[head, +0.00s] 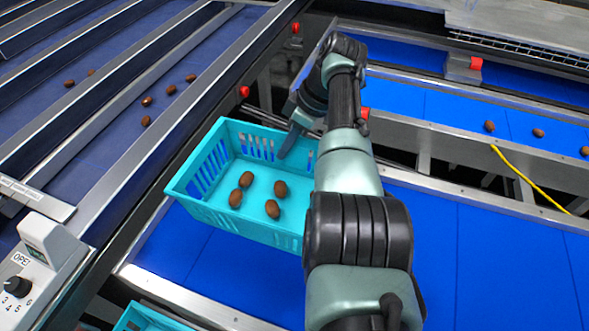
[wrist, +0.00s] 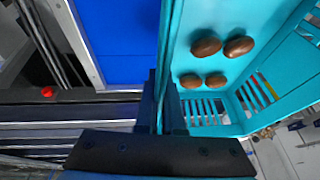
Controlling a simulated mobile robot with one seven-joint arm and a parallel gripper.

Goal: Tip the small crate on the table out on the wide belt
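The small crate (head: 262,219) is teal with slotted walls and looks roughly level, with several brown dates (head: 272,208) on its floor. It appears to hang above the near left end of the wide blue belt (head: 480,255). My gripper (head: 290,143) is at its far wall, partly hidden by my arm. In the wrist view, the gripper (wrist: 164,100) is shut on the crate's wall (wrist: 171,50), one finger on each side. The dates lie inside, to the right of that wall (wrist: 206,43). The crate's right end is hidden behind my arm in the head view.
Dark blue lanes with metal rails (head: 150,95) and scattered dates run along the left. Another blue belt with dates (head: 538,133) lies at the back right, by a yellow cable (head: 530,182). A control box (head: 38,262) and a second teal crate (head: 150,319) are near the front left.

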